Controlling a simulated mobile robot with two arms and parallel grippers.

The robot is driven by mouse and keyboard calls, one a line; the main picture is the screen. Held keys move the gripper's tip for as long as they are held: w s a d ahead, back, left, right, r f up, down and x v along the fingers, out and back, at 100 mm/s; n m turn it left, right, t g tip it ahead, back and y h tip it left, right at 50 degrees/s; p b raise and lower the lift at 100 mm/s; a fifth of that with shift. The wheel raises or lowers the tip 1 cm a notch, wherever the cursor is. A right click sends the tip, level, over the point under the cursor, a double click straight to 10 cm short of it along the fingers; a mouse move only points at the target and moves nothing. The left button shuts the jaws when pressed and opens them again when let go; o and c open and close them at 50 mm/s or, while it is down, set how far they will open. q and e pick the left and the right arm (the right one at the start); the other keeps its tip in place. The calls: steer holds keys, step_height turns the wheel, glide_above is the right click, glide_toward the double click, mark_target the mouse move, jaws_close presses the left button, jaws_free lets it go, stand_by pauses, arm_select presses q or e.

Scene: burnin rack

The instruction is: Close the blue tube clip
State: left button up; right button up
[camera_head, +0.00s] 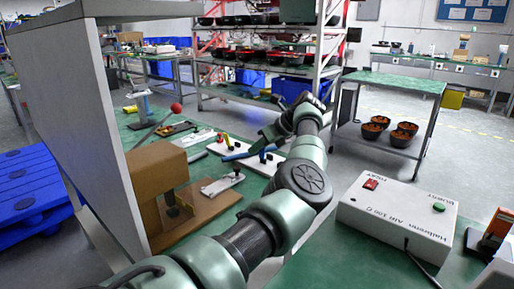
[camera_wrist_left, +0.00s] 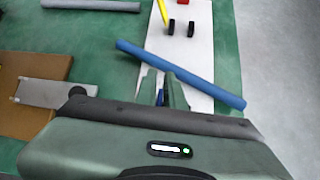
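A blue tube (camera_wrist_left: 185,75) lies slantwise across a white board (camera_wrist_left: 199,50) in the left wrist view. It also shows in the head view (camera_head: 238,156). My left gripper (camera_wrist_left: 160,88) has its two fingers apart beside the tube's near side, over the board. A small blue piece (camera_wrist_left: 160,97), perhaps the clip's lever, shows between the fingers; contact cannot be told. My left gripper (camera_head: 265,138) is partly hidden by its own wrist in the head view. The clip's body is hidden. My right gripper is out of view.
A yellow lever (camera_wrist_left: 163,12) and black posts (camera_wrist_left: 190,28) stand farther along the board. A brown fixture (camera_head: 158,172) and an upright grey panel (camera_head: 75,110) stand left of my arm. A white control box (camera_head: 397,215) stands right of it.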

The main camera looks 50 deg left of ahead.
arm_select(q)
steer(key=shift+o, duration=0.9)
